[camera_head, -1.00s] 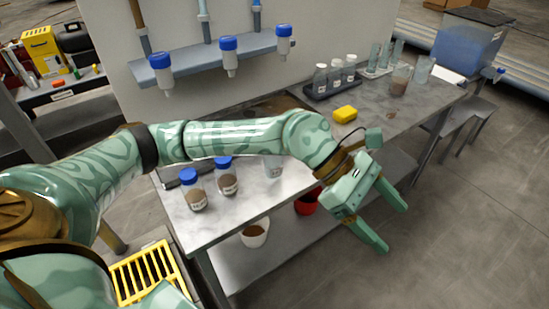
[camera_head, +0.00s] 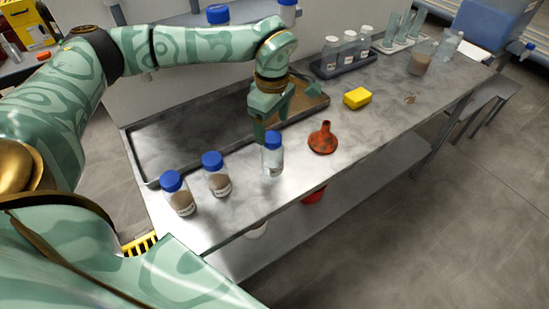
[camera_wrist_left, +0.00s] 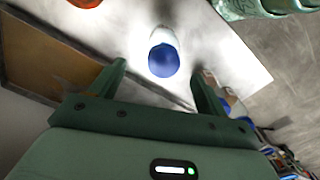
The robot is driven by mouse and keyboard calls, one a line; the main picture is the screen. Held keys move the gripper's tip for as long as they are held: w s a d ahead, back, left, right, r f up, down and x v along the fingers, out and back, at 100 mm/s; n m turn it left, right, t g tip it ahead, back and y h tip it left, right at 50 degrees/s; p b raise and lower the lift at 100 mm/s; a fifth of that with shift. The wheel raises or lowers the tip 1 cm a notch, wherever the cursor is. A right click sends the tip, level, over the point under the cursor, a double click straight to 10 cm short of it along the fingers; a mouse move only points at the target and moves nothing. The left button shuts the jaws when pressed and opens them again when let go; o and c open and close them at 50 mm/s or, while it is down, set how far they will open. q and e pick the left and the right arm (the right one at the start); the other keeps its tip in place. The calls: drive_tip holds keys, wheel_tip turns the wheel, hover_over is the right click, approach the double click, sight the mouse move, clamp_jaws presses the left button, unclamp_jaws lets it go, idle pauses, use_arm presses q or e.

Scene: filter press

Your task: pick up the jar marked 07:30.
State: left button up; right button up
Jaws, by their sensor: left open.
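Three blue-capped jars stand upright on the bench in the head view. Two hold brown matter: the left jar (camera_head: 179,200) and the middle jar (camera_head: 219,182). The right jar (camera_head: 273,162) looks clear and mostly empty. Their labels are too small to read, so I cannot tell which is marked 07:30. My left gripper (camera_head: 271,118) is open and empty, pointing down just behind and above the right jar. In the wrist view a blue cap (camera_wrist_left: 163,61) shows between the spread fingers of my left gripper (camera_wrist_left: 158,70), apart from both. My right gripper is not in view.
A rust-red funnel (camera_head: 323,139) stands right of the clear jar. A shallow metal tray (camera_head: 170,142) lies behind the jars. A yellow sponge (camera_head: 357,98) and a dark rack of white-capped bottles (camera_head: 345,68) are farther right. The bench front is clear.

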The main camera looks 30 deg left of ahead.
sight(272, 136)
use_arm(q)
drive_tip(key=shift+a+f, duration=0.1)
drive_tip(key=shift+f, duration=0.7)
drive_tip(key=shift+s+f, duration=0.1)
drive_tip(key=shift+f, duration=0.15)
drive_tip(key=f, duration=0.2)
drive_tip(key=f+b, duration=0.1)
drive_tip(key=f, duration=0.1)
drive_tip(key=shift+s+d, duration=0.15)
drive_tip(key=shift+d, duration=0.05)
drive_tip(key=shift+f+b, duration=0.3)
drive_tip(key=shift+f, duration=0.05)
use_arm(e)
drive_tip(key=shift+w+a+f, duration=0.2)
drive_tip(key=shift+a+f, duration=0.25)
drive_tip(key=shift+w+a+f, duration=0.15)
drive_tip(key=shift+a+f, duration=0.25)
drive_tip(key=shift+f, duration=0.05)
use_arm(q)
drive_tip(key=shift+r, duration=0.15)
drive_tip(key=c, duration=1.4)
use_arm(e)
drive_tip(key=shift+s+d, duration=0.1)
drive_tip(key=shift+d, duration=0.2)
